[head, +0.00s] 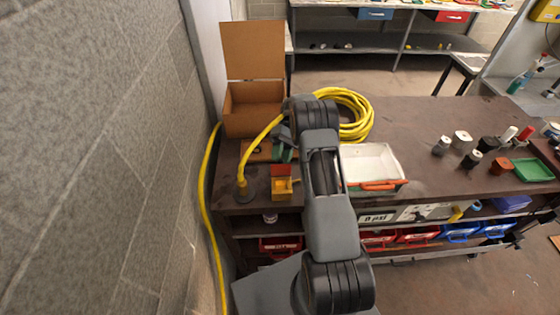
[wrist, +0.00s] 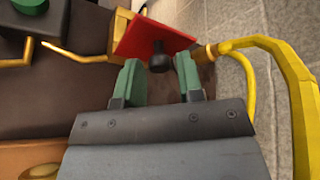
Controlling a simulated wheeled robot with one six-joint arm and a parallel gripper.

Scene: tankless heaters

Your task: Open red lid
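A small yellow box (head: 282,188) with a red lid (head: 281,170) stands near the front edge of the brown workbench. In the wrist view the red lid (wrist: 152,38) lies just beyond my fingertips and carries a black knob (wrist: 160,58). My gripper (wrist: 160,72) has green fingers set apart, with the knob showing between their tips; I see no finger touching it. In the head view my gripper (head: 285,154) is just behind the box, partly hidden by my arm. I cannot tell how far the lid is raised.
An open cardboard box (head: 253,108) stands behind, and a yellow hose (head: 352,104) is coiled on the bench (head: 425,125). A white tray (head: 375,162) with an orange handle is to the right. A grey block wall (head: 100,150) closes the left side.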

